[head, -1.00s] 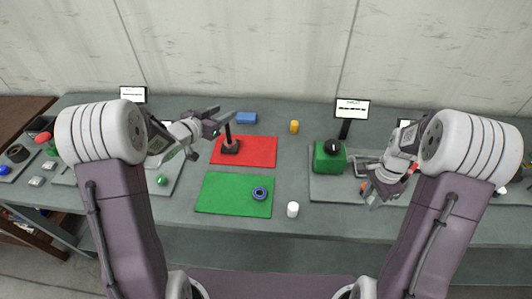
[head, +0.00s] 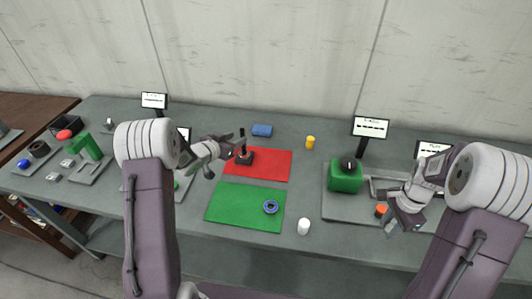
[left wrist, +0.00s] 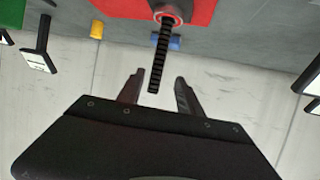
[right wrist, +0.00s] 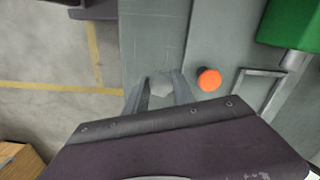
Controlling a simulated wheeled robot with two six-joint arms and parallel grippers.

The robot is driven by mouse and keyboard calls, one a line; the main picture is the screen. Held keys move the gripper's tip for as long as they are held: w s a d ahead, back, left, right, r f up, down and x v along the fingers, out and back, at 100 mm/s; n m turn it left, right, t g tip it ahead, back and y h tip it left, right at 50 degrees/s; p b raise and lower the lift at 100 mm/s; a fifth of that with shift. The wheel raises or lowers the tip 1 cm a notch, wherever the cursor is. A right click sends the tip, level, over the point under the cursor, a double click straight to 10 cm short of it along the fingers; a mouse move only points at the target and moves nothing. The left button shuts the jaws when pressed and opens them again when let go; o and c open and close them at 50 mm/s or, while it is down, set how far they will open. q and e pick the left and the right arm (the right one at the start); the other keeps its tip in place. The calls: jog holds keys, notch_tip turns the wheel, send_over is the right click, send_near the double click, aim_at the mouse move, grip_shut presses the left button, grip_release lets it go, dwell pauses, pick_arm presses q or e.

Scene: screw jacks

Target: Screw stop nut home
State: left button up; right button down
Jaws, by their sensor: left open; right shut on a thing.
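The screw jack (head: 245,157) stands on the red mat (head: 275,165), a black base with an upright dark threaded rod. In the left wrist view the rod (left wrist: 157,65) runs from a red and pale collar (left wrist: 168,18) down towards the gap between my left fingers. My left gripper (head: 222,152) is open beside the rod; I cannot tell whether it touches. My right gripper (head: 405,227) is at the right, shut on a pale grey hexagonal piece (right wrist: 160,88), perhaps the stop nut. In the head view that piece is hidden or too small to tell.
A green mat (head: 228,208) carries a blue ring (head: 265,209). A white cylinder (head: 303,227), yellow cylinder (head: 310,142) and blue block (head: 262,130) stand around the mats. A green block (head: 345,180) and an orange button (right wrist: 208,79) are near my right gripper.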

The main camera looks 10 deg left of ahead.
pick_arm(q)
jog(key=shift+x, duration=1.25)
jog(key=shift+d, duration=0.15)
jog(key=p+x, duration=0.1)
jog(key=x, duration=0.4)
jog(key=shift+d+f, duration=0.2)
jog(key=shift+r, duration=0.1)
grip_shut()
jog(key=shift+w+r, duration=0.1)
jog(key=shift+r, duration=0.05)
dwell(0.3)
